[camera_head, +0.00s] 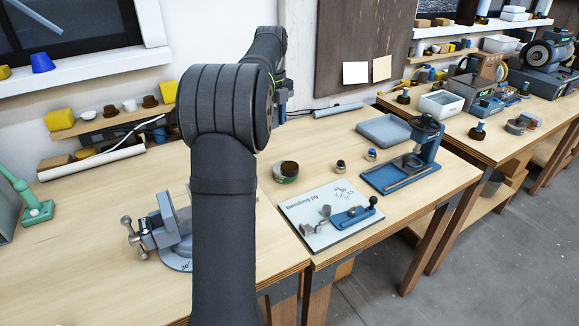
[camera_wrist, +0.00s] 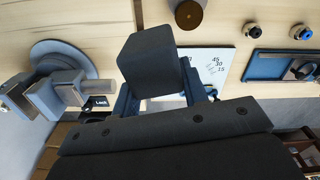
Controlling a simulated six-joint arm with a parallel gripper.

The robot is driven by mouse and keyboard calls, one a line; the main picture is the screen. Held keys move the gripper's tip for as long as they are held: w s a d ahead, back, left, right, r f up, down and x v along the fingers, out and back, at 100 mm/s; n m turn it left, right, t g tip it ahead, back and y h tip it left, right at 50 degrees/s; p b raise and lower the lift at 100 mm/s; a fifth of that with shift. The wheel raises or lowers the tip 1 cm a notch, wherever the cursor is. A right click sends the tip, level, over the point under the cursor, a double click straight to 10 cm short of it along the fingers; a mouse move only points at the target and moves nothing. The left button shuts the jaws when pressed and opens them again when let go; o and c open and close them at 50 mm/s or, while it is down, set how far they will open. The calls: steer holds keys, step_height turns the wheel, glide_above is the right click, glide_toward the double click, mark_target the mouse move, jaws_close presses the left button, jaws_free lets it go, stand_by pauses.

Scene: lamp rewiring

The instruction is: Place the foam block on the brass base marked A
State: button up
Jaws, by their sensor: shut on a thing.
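A dark grey foam block (camera_wrist: 150,62) is in the wrist view, between the two fingers of my gripper (camera_wrist: 163,88). My gripper is shut on it. The block looks slightly tilted in the picture and covers part of the bending jig behind it. In the head view my own arm hides the gripper and the block. I cannot make out a brass base marked A in either view.
A vise (camera_head: 165,232) stands left of my arm, also in the wrist view (camera_wrist: 62,88). To the right are the bending jig plate (camera_head: 305,212), a dark round piece (camera_head: 286,172), small knobs (camera_head: 341,166), a blue press (camera_head: 425,145) and a grey-blue tray (camera_head: 383,130).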

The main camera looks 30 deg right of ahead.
steer(key=s+d+m, duration=0.3)
steer(key=s+d, duration=0.8)
glide_above(293, 169)
step_height(293, 169, down, 12)
steer(key=shift+s+f, duration=0.1)
steer(key=shift+f, duration=2)
steer(key=shift+f, duration=0.15)
steer(key=o, duration=0.9)
steer(key=shift+o, duration=0.2)
